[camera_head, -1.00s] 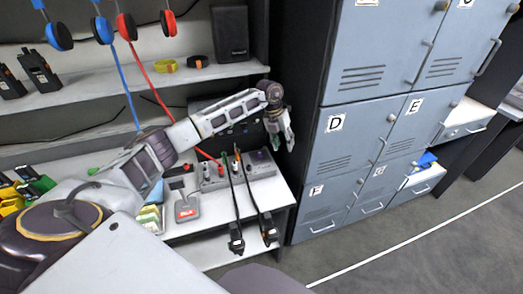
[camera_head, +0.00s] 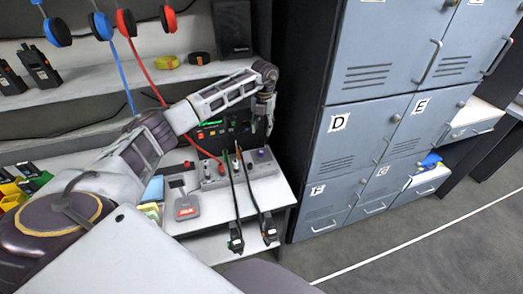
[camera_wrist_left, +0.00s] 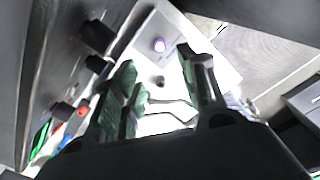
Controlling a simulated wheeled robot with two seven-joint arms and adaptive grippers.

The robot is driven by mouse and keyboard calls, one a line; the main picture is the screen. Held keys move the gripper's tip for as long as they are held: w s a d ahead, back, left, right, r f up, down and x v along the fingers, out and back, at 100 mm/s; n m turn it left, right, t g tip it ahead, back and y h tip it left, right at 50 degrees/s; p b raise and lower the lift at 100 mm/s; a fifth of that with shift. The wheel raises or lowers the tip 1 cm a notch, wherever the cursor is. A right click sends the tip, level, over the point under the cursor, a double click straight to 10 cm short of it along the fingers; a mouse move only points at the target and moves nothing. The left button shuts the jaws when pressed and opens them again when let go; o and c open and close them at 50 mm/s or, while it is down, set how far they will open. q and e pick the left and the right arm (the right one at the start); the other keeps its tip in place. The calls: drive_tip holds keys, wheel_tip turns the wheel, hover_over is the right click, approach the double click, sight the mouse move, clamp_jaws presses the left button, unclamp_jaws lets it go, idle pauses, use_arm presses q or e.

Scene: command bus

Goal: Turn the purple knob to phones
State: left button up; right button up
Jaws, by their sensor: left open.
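The purple knob (camera_head: 261,153) sits on the right part of a grey control box (camera_head: 212,183) on the white desk. In the left wrist view the purple knob (camera_wrist_left: 159,45) shows beyond and between the two fingers. My left gripper (camera_head: 261,128) points down just above the knob, apart from it in the head view. In the left wrist view its fingers (camera_wrist_left: 160,85) are spread with nothing between them. The knob's pointer and the phones label are too small to read. My right gripper is not in view.
Two black cables (camera_head: 235,200) plug into the box and hang over the desk's front edge. A red cable runs to its left side. Blue-grey lockers (camera_head: 365,150) stand close on the right. A shelf (camera_head: 130,85) with radios is above the desk.

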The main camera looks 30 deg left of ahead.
sight(261, 151)
use_arm(q)
drive_tip(key=f, duration=0.6)
drive_tip(key=f+p, duration=0.1)
drive_tip(key=f, duration=0.6)
drive_tip(key=shift+s+a, duration=0.1)
drive_tip(key=shift+a, duration=0.1)
clamp_jaws()
